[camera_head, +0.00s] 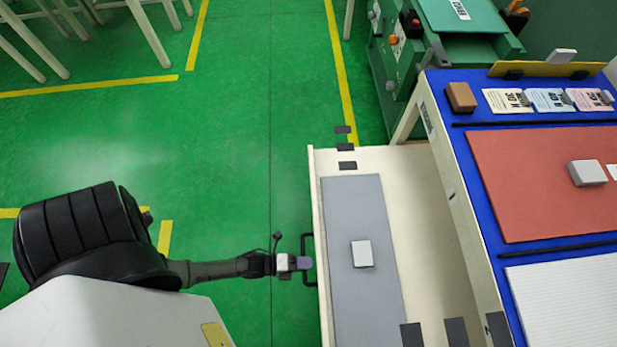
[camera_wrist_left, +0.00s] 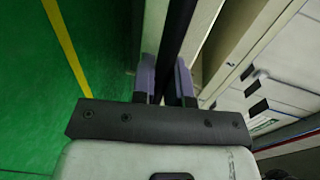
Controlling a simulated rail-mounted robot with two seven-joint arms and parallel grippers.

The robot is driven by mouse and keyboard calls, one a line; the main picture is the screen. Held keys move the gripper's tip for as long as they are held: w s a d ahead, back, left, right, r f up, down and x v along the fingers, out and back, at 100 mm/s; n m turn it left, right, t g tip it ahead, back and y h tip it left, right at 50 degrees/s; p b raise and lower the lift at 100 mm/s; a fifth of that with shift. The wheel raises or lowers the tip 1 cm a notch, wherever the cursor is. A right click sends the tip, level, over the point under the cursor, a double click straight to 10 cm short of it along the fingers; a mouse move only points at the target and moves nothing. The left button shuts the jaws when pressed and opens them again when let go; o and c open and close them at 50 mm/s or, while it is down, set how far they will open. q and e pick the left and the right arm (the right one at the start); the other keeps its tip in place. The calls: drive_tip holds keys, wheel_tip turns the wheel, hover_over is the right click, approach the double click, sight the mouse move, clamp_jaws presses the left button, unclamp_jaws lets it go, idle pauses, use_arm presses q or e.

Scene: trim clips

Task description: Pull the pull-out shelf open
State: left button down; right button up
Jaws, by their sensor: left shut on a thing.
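The pull-out shelf (camera_head: 420,220) is a cream tray standing out to the left from under the blue-topped table. A grey mat (camera_head: 345,215) lies in it with a small white block (camera_head: 362,253) on top. A black bar handle (camera_head: 306,240) is on its left front face. My left gripper (camera_head: 304,263) is at this handle with its purple fingers. In the left wrist view the dark handle bar (camera_wrist_left: 177,35) runs between the two fingers (camera_wrist_left: 165,80), which are shut on it. My right gripper is in neither view.
The blue table (camera_head: 470,170) carries a red mat (camera_head: 545,180), a white ribbed mat (camera_head: 570,295), a brown block (camera_head: 461,97) and several cards. A green machine (camera_head: 440,50) stands behind. The green floor left of the shelf is clear around my arm.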

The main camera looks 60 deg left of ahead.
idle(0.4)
use_arm(q)
drive_tip(key=c, duration=1.5)
unclamp_jaws()
drive_tip(key=shift+c, duration=0.2)
drive_tip(key=o, duration=0.4)
drive_tip(key=shift+s+a, duration=0.2)
drive_tip(key=shift+s, duration=0.1)
drive_tip(key=shift+w+d, duration=0.1)
drive_tip(key=shift+w, duration=0.05)
drive_tip(key=p+v, duration=0.3)
drive_tip(key=v, duration=1.1)
drive_tip(key=shift+w, duration=0.1)
